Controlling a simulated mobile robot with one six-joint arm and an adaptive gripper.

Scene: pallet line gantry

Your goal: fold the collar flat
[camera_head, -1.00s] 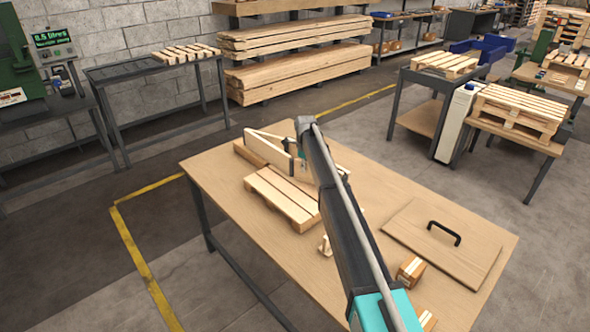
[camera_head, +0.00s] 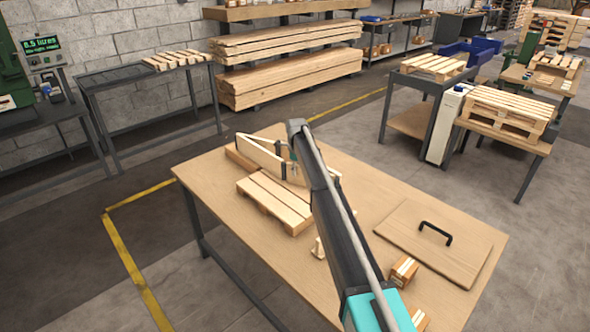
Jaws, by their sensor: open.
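The collar (camera_head: 262,158) is a pale wooden frame of upright boards with dark hinges, standing at the far left end of the workbench (camera_head: 370,190). It is partly folded, its boards meeting at sharp angles, not flat. My gripper (camera_head: 294,171) is open, small in view, and hangs by the collar's right part, close to the boards. My dark arm link hides part of the collar and of the gripper's surroundings. I cannot tell whether the jaws touch a board.
A small pallet (camera_head: 274,201) lies in front of the collar. A wooden board with a black handle (camera_head: 434,233) lies at the bench's right. Small wooden blocks (camera_head: 404,270) lie near the front edge. Stacked planks (camera_head: 290,78) stand beyond, across an aisle.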

